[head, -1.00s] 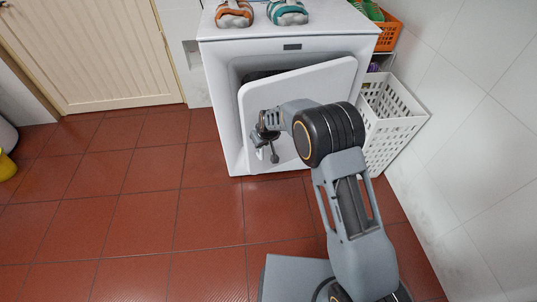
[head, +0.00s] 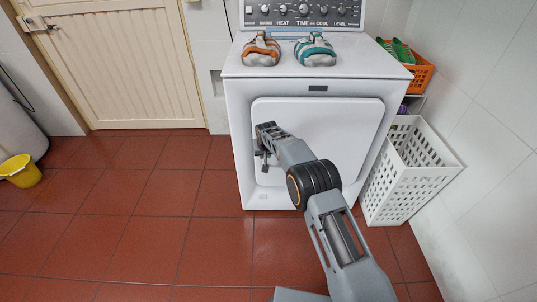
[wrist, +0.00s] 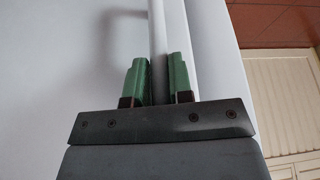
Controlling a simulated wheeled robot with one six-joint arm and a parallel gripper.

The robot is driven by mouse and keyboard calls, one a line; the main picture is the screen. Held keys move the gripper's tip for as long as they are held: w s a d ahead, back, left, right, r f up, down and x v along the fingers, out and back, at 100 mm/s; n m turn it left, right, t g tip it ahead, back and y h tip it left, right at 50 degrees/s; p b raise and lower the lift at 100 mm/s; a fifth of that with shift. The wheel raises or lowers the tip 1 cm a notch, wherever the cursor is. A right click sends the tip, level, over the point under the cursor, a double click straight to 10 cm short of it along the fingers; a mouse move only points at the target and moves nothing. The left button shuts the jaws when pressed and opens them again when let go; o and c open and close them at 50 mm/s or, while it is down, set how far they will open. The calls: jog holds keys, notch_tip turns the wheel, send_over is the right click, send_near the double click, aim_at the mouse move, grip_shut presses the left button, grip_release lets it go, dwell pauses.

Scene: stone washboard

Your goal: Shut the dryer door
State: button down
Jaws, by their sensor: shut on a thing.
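The white dryer (head: 243,150) stands against the back wall. Its white door (head: 335,120) covers the front opening and looks flush or almost flush with the front; my arm hides part of its lower area. My gripper (head: 265,160) is at the door's left edge. In the wrist view, the two green fingers of my gripper (wrist: 157,68) stand on either side of a narrow white upright strip (wrist: 158,35), which looks like the door's edge or grip, and are shut on it. Whether a slight gap is left at the door's edge cannot be told.
A white perforated basket (head: 410,180) stands close to the dryer's right side. An orange crate (head: 415,72) is behind it. A yellow bucket (head: 20,170) is far left. The red tiled floor at left is clear.

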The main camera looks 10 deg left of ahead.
jog(key=shift+w+a+r, duration=0.15)
jog(key=shift+a+r, duration=0.25)
jog(key=shift+a, duration=0.1)
jog(key=c, duration=1.1)
grip_release()
jog(key=shift+a+f, duration=0.1)
jog(key=shift+o, duration=0.2)
jog(key=shift+w+d+f, duration=0.1)
jog(key=shift+d, duration=0.25)
jog(key=p+v, duration=0.2)
jog(key=v, duration=1.1)
jog(key=shift+s+r, duration=0.3)
